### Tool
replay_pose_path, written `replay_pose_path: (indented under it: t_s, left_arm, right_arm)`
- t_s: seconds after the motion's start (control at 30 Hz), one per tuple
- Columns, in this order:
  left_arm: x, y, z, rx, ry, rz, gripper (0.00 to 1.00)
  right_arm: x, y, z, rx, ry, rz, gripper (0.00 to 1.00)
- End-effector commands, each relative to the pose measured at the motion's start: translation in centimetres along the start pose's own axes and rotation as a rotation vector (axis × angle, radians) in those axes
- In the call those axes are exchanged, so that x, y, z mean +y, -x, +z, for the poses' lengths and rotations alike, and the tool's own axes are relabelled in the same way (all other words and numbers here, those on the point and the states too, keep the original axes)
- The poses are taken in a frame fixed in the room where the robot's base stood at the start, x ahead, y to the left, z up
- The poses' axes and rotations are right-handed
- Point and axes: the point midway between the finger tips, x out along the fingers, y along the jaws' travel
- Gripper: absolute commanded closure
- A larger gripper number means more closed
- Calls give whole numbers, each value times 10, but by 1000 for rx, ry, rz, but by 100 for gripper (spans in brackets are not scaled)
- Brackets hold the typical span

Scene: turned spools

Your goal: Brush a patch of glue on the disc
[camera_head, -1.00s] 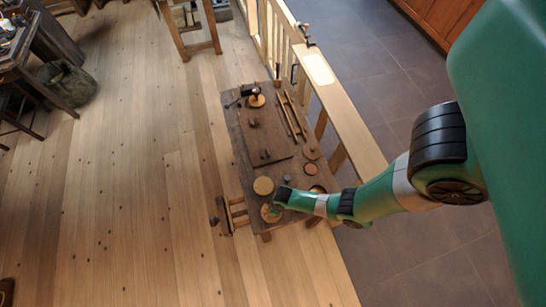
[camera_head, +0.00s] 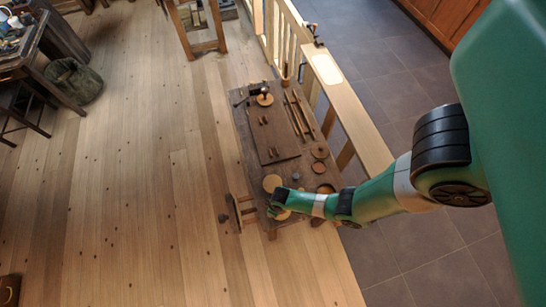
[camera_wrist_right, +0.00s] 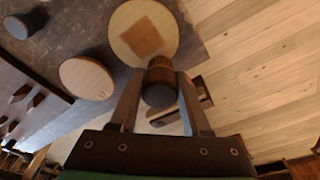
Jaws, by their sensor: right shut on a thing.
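My right gripper (camera_wrist_right: 158,100) is shut on a short, round brush (camera_wrist_right: 160,72), brown with a darker near end, in the right wrist view. The brush overlaps the lower edge of a pale round disc (camera_wrist_right: 127,24) there; I cannot tell whether they touch. A square brown-orange patch (camera_wrist_right: 143,40) lies in the middle of this disc. In the head view my right gripper (camera_head: 277,208) is over the near end of the table and partly hides the disc (camera_head: 283,215). My left gripper is out of view.
A second pale disc (camera_wrist_right: 87,79) lies beside the first, also visible in the head view (camera_head: 272,183). A dark round piece (camera_wrist_right: 18,26) stands nearby. The brown table (camera_head: 250,170) holds a board, long rods and several small pieces. A pale rail (camera_head: 345,105) runs along its right side.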

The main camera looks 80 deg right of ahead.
Motion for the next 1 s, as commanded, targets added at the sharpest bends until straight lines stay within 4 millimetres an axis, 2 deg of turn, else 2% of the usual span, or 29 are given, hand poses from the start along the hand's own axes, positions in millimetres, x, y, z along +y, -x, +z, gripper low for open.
replay_pose_path:
  t_s: [0.03,0.6,1.0]
  left_arm:
    - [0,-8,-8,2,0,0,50]
    - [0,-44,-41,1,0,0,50]
    - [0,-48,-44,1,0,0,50]
  right_arm:
    - [0,18,-2,5,1,0,100]
    - [-2,66,-11,4,8,-1,100]
    - [-3,71,-12,3,9,-1,100]
